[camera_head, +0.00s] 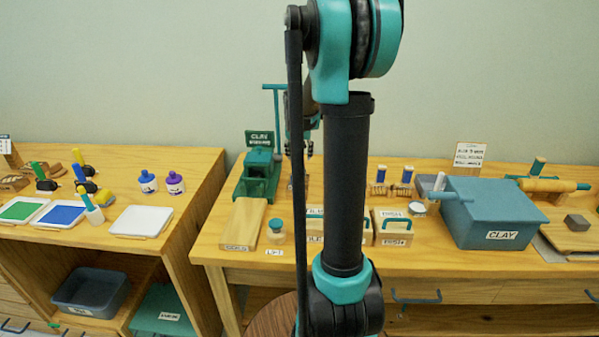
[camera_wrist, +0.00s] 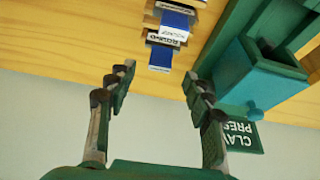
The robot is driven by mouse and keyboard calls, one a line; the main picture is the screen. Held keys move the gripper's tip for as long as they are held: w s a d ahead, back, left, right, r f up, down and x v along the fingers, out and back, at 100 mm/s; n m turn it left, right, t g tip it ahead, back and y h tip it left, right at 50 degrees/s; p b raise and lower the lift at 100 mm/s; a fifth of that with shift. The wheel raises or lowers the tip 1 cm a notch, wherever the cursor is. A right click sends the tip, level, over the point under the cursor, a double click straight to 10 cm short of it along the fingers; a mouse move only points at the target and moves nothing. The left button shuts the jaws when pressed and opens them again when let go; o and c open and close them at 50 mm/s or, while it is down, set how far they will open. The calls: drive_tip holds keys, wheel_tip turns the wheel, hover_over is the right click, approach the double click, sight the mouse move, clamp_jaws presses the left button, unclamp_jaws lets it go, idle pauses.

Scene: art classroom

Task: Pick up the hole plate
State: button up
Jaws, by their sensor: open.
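I cannot make out a plate with visible holes in either view. In the wrist view, blue pieces with white labels stand on the wooden table; the nearer one (camera_wrist: 160,57) has a label that seems to read "ROUND", and another (camera_wrist: 175,18) stands beyond it. Whether one of these is the hole plate I cannot tell. My gripper (camera_wrist: 157,79) is open and empty, with the nearer blue piece just past its fingertips, apart from them.
A green clay press (camera_head: 258,172) stands left of my arm; it also shows in the wrist view (camera_wrist: 255,75), close right of my fingers. A wooden board (camera_head: 243,222), a small jar (camera_head: 276,232), labelled blocks (camera_head: 392,228) and a blue clay box (camera_head: 492,213) crowd the table.

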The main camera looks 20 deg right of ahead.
sight(300, 162)
drive_tip(key=shift+x, duration=2.55)
drive_tip(key=shift+s+a, duration=0.1)
drive_tip(key=shift+s, duration=0.1)
clamp_jaws()
